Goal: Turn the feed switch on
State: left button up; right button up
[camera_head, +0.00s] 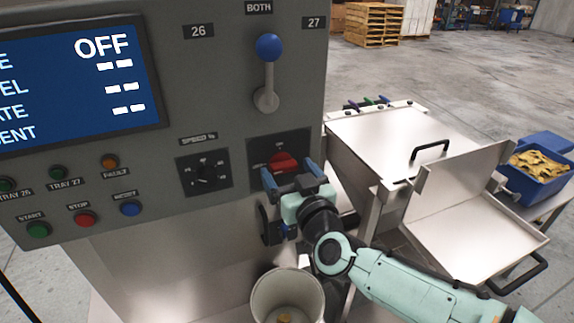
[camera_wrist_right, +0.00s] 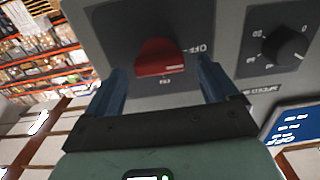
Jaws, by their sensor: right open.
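The feed switch is a red rotary knob (camera_head: 283,162) on a dark plate at the lower right of the grey control panel. It also shows in the right wrist view (camera_wrist_right: 160,58), near the top middle. My right gripper (camera_head: 293,176) is open in front of it. In the right wrist view its two blue fingers (camera_wrist_right: 162,88) stand apart, one to each side of the knob, and I cannot tell whether they touch it. The screen (camera_head: 75,85) on the panel reads OFF at the top. My left gripper is not in view.
A black speed dial (camera_head: 204,174) sits left of the switch, and a blue-balled lever (camera_head: 268,70) stands above it. Start, stop and reset buttons (camera_head: 85,219) are at lower left. A metal bucket (camera_head: 287,291) is below. Steel trays (camera_head: 478,215) and a blue bin (camera_head: 538,183) stand right.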

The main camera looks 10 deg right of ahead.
jog(key=shift+w+a, duration=0.15)
jog(key=shift+w, duration=0.6)
jog(key=c, duration=1.1)
jog(key=shift+o, duration=0.2)
